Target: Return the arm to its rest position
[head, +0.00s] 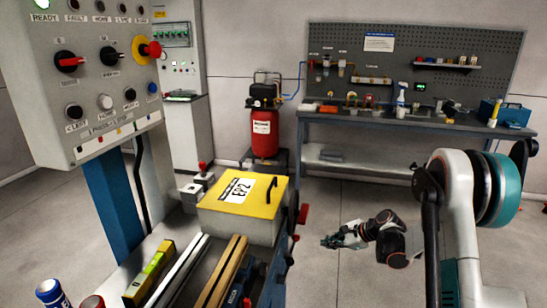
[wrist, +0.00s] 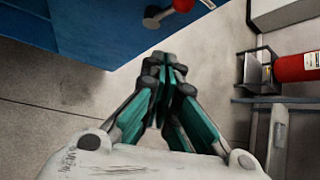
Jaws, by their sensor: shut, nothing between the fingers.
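My gripper (head: 326,241) hangs over the open floor in the head view, right of the workbench with the yellow-lidded box (head: 240,192). It points left, toward the bench side. In the wrist view my gripper (wrist: 168,70) has its teal fingers closed together, with nothing between them. Grey floor and a blue cabinet side (wrist: 70,30) with a red knob (wrist: 183,5) lie beyond the fingertips. In the head view the arm comes from the lower right, and part of it is outside the picture.
A control panel (head: 95,75) with knobs stands at left. A red compressor tank (head: 264,133) stands behind the bench. A blue bench with a pegboard (head: 420,60) lines the back wall. Red handles (head: 303,214) stick out from the near bench. Floor (head: 350,205) around my gripper is clear.

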